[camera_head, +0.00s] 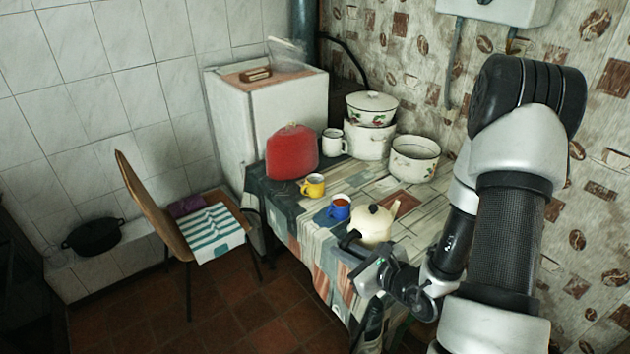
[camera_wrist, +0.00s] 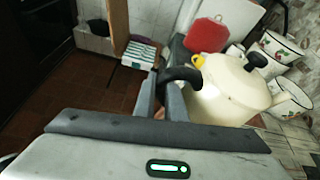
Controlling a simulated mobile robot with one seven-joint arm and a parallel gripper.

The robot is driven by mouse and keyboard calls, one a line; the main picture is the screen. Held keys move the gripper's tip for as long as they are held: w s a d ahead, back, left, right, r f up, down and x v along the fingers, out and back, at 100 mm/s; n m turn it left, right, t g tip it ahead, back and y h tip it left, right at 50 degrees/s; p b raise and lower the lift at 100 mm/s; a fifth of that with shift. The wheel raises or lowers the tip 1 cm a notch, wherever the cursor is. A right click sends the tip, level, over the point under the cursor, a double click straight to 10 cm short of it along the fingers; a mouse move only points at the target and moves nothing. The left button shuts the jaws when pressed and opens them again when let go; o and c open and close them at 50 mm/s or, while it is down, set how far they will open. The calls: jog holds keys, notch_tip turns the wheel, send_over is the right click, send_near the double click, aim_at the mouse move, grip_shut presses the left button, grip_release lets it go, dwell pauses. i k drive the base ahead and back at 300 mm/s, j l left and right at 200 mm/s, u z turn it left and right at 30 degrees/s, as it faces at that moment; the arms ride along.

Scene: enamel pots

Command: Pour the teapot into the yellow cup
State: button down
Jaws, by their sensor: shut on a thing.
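The cream teapot (camera_head: 372,226) with a black knob and black handle is at the near edge of the patterned table. Its spout points right and back. My gripper (camera_head: 362,259) is shut on the teapot's handle. The wrist view shows the fingers (camera_wrist: 168,100) around the black handle, with the teapot (camera_wrist: 235,88) to their right. I cannot tell whether its base touches the table. The yellow cup (camera_head: 313,186) stands farther back and left on the table; only a bit of the yellow cup shows in the wrist view (camera_wrist: 198,60). A blue cup (camera_head: 339,208) with reddish-brown contents stands between it and the teapot.
A red cover (camera_head: 292,152) stands behind the yellow cup. A white mug (camera_head: 334,143), stacked enamel pots (camera_head: 368,140) and an open enamel pot (camera_head: 415,158) stand at the back. A wooden chair (camera_head: 150,205) is left of the table. The table's right middle is clear.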

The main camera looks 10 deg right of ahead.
aim_at(315, 182)
jog(key=i+j, duration=0.1)
jog(key=j, duration=0.4)
jog(key=i+j+z, duration=0.1)
jog(key=j, duration=0.4)
jog(key=i+j+z, duration=0.1)
jog(key=i+j, duration=0.25)
jog(key=j, duration=0.15)
jog(key=i+j, duration=0.45)
jog(key=i+z, duration=0.05)
